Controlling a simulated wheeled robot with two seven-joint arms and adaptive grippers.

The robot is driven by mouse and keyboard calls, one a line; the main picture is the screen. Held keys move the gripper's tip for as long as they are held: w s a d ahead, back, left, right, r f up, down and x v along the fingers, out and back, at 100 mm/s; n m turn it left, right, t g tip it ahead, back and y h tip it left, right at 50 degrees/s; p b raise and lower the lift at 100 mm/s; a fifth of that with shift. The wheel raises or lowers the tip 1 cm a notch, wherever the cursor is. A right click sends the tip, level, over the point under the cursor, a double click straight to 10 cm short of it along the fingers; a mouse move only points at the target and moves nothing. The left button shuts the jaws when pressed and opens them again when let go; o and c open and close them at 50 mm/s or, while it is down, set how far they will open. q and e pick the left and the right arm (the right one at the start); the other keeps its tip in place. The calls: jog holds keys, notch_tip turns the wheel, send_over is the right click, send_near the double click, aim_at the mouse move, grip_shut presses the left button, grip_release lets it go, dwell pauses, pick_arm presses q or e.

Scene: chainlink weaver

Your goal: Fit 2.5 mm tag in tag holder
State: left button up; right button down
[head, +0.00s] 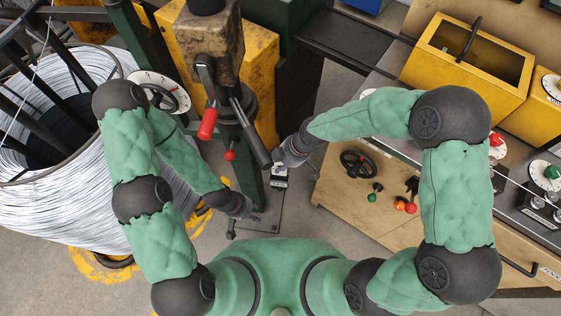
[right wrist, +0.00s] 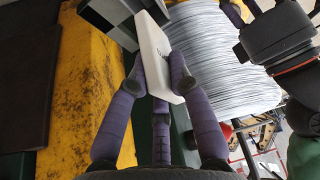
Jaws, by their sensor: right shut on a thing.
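A white tag (right wrist: 162,58) with small dark marks on its face is gripped between the purple fingers of my right gripper (right wrist: 157,80) in the right wrist view. A grey and black block (right wrist: 112,22), perhaps the tag holder, is right behind the tag's upper left edge. I cannot tell whether the tag touches it or sits in it. In the head view my right gripper (head: 283,163) is beside the green post, with a small white and black piece (head: 280,178) below it. My left gripper (head: 246,222) hangs low near the post's foot, its fingers apart and empty.
A large wire coil (head: 60,200) stands at the left. A yellow machine (head: 262,60) with a red-knobbed lever (head: 207,124) stands at the centre. A wooden bench (head: 350,200) with a handwheel and knobs is at the right. Floor between post and bench is clear.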

aim_at(281, 172)
notch_tip(281, 172, down, 5)
jog(key=shift+r+b, duration=0.2)
jog(key=shift+b, duration=0.95)
jog(key=shift+f+b, duration=0.7)
jog(key=shift+s, duration=0.1)
jog(key=c, duration=1.1)
grip_release()
jog(key=shift+o, duration=0.2)
jog(key=shift+f, duration=0.1)
jog(key=v, duration=1.2)
